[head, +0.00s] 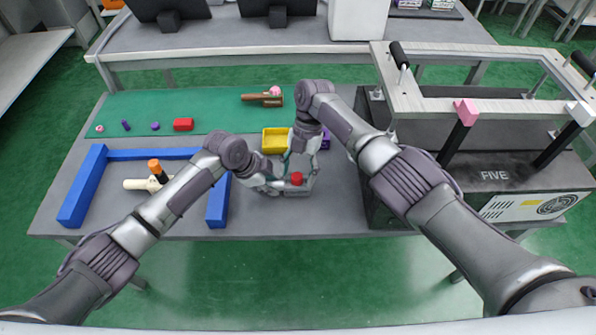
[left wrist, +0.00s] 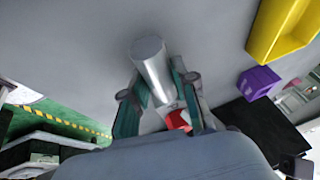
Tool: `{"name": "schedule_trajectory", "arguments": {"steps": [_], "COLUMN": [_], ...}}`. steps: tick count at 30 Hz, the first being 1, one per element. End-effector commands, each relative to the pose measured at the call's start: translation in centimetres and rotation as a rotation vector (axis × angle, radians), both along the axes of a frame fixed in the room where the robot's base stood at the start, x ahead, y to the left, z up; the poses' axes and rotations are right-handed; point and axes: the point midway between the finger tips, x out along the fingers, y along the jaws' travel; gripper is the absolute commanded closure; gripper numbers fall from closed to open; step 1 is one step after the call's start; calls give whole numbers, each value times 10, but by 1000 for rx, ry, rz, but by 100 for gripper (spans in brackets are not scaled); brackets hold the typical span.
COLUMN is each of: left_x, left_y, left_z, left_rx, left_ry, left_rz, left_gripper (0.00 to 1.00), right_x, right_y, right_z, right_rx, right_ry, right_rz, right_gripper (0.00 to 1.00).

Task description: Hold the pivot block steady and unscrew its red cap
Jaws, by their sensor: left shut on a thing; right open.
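The pivot block (head: 299,190) is a grey metal piece lying on the grey table, with the red cap (head: 297,178) on its upper side. My left gripper (head: 281,187) is shut on the block from its left side. In the left wrist view a silver cylinder of the block (left wrist: 150,62) sticks out past the teal fingers, and part of the red cap (left wrist: 178,120) shows between them. My right gripper (head: 300,172) is open and points down, its fingers on either side of the cap. Whether they touch the cap cannot be told.
A yellow bin (head: 275,140) and a purple box (head: 325,139) stand just behind. Blue bars (head: 84,187) frame the left, around a white part with an orange top (head: 154,167). A black lever machine (head: 480,190) fills the right. A green mat (head: 215,108) holds small parts.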

Motion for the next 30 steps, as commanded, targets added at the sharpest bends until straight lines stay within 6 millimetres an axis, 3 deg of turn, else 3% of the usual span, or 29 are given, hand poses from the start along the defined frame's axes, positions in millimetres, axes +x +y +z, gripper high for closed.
{"name": "schedule_trajectory", "arguments": {"steps": [18,30], "left_x": [-1,0], "left_y": [0,0], "left_z": [0,0], "left_rx": [0,-1], "left_ry": [1,1], "left_rz": [0,-1], "left_gripper": [100,100], "right_x": [0,0], "right_y": [0,0], "right_z": [28,29], "right_rx": [1,1], "right_ry": [0,1], "right_rz": [0,-22], "right_gripper": [34,34]}}
